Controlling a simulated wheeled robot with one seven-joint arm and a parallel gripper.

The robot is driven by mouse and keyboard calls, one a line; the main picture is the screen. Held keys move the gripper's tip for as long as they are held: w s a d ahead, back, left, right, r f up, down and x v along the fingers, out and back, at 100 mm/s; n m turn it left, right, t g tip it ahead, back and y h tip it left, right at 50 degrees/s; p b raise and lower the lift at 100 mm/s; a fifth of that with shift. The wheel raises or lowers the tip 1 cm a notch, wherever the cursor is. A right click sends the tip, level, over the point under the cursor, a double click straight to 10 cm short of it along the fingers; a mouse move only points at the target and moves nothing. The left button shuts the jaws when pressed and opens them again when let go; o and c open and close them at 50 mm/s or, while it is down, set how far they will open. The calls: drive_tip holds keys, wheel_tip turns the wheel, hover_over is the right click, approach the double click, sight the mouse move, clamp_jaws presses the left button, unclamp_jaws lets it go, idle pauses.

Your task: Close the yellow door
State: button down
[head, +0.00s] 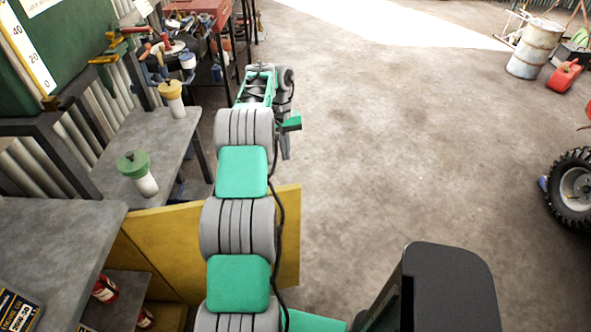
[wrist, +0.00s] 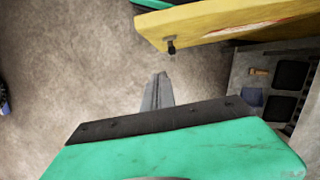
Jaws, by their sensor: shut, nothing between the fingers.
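The yellow door (head: 288,235) stands open in the head view, sticking out from the grey cabinet at lower left; my arm crosses in front of its middle. In the wrist view the door (wrist: 225,25) is at the top right, with a small dark knob (wrist: 171,47) near its end. My gripper (wrist: 158,78) is shut and empty in the wrist view, its fingertips below the knob in the picture and apart from it. In the head view my gripper (head: 286,152) is beyond the door, over the floor just right of the bench.
The grey bench (head: 165,140) at left holds a green-topped bottle (head: 137,172) and a yellow-topped bottle (head: 173,98). The cabinet top (head: 50,240) is at lower left. A wheel (head: 575,188), barrel (head: 535,48) and red can (head: 565,77) stand at right. The middle floor is clear.

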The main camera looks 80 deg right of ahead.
sight(296, 187)
drive_tip(key=s+a+f+b, duration=0.1)
drive_tip(key=f, duration=0.2)
drive_tip(key=s+a+f+b, duration=0.2)
drive_tip(key=f, duration=0.1)
drive_tip(key=s+a+f+b, duration=0.1)
drive_tip(key=a+f, duration=0.1)
drive_tip(key=f, duration=0.2)
drive_tip(key=shift+s+a, duration=0.1)
drive_tip(key=shift+s, duration=0.2)
drive_tip(key=shift+s+a, duration=0.1)
